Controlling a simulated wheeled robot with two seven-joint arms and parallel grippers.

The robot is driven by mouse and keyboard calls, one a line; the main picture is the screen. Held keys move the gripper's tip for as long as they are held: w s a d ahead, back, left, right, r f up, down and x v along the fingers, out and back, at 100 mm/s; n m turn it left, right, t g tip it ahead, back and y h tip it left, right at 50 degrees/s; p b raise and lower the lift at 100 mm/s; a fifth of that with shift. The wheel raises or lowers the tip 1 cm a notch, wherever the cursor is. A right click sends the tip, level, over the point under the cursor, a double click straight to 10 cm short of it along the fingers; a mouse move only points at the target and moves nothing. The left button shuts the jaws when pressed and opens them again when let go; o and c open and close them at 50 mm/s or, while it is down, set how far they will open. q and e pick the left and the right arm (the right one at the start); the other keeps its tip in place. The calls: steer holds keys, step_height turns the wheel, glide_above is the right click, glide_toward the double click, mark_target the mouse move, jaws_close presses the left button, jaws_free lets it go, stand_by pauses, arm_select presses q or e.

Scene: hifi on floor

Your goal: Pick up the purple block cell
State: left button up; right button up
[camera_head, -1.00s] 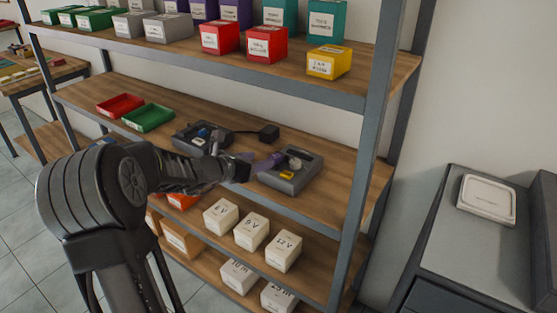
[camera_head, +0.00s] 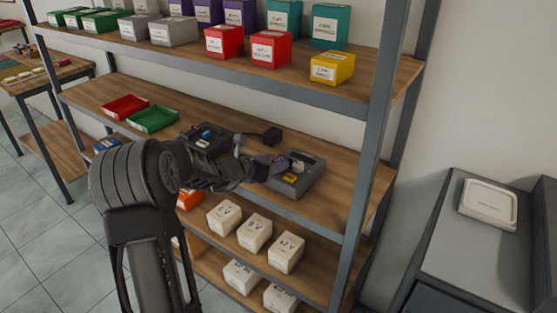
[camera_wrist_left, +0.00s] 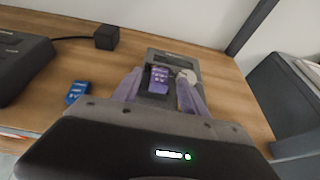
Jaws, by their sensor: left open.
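The purple block cell (camera_wrist_left: 159,79) has a pale printed label. In the left wrist view it sits at the grey device (camera_wrist_left: 178,61), between the two purple-tinted fingers of my left gripper (camera_wrist_left: 160,92). My left gripper (camera_head: 273,164) is open, with one finger on each side of the cell; I cannot tell whether either finger touches it. In the head view the grey device (camera_head: 308,180) stands on the middle shelf, with a yellow patch and a pale round part on top. The cell cannot be made out clearly there. My right gripper is not in view.
A blue block (camera_wrist_left: 76,92) lies on the wood left of my gripper. A second dark device (camera_head: 208,138) and a black adapter (camera_head: 271,134) stand nearby. Red (camera_head: 125,106) and green (camera_head: 153,118) trays lie farther left. A shelf post (camera_head: 373,140) rises at right.

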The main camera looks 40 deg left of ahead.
arm_select(q)
steer(key=shift+x, duration=0.95)
jaws_close()
